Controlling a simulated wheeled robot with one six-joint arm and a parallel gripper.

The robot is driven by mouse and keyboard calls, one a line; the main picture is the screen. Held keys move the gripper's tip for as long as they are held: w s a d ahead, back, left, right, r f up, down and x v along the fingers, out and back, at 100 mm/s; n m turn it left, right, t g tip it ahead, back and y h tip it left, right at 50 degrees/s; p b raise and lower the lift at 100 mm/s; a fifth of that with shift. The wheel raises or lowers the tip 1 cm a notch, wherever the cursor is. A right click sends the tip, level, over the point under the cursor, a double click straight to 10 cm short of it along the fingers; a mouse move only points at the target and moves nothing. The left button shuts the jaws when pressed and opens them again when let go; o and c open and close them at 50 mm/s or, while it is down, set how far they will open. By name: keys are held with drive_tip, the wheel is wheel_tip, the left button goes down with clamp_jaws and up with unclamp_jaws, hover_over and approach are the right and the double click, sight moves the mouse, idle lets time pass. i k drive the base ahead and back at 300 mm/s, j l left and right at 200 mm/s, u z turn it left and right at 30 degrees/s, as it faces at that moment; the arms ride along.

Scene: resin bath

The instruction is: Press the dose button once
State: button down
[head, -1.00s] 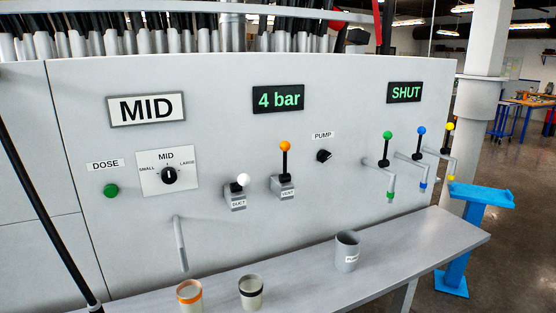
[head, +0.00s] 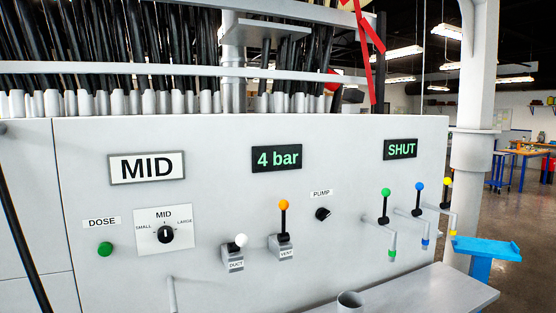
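The green dose button (head: 105,249) is on the left of the light grey panel, below the "DOSE" label (head: 101,222). Nothing touches it. To its right is the size dial (head: 166,235), marked SMALL, MID and LARGE, with its pointer up at MID. The sign above (head: 147,167) reads "MID". My gripper is not in view.
The panel also holds a white-knobbed DUCT lever (head: 235,252), an orange-knobbed VENT lever (head: 283,230) and a PUMP knob (head: 322,214). Displays read "4 bar" (head: 277,158) and "SHUT" (head: 400,149). A grey bench (head: 440,290) with a grey cup (head: 350,302) juts out below.

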sight(105, 248)
drive_tip(key=u, duration=1.45)
